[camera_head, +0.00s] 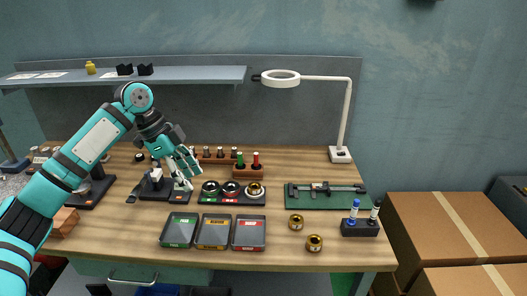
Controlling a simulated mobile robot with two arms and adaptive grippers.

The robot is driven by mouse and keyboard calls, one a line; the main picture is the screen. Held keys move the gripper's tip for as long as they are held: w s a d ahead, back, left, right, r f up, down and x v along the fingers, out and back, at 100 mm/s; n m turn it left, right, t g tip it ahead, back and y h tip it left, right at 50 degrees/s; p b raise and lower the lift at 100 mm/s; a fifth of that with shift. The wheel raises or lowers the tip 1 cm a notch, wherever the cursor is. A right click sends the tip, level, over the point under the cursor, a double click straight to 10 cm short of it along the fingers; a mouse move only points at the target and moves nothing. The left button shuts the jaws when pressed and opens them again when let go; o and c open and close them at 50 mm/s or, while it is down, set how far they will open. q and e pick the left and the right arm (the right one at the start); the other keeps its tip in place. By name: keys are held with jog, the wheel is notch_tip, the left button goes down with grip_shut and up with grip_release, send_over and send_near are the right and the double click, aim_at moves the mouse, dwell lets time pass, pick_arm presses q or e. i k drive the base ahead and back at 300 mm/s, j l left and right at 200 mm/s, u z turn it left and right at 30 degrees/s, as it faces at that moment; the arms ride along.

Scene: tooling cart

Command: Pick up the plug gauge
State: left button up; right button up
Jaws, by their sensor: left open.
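My left gripper (188,172) is open and hangs over the back left of the wooden bench, just left of the ring gauges. Nothing shows between its fingers. A small wooden block (247,172) right of it holds upright pieces with a green handle (240,160) and a red handle (256,160); they look like plug gauges, but I cannot tell which one is meant. A dark stand (165,191) with a pale upright part (156,179) is beside and partly behind the gripper. My right gripper is not in view.
Ring gauges (231,188) sit on a dark base. Three sorting trays (212,247), brass rings (296,222), a green mat (318,204) with a caliper-like tool, and a dark holder (360,228) occupy the bench. A lamp (345,120) stands at back right.

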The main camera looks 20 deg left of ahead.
aim_at(256, 166)
jog(key=i, duration=1.05)
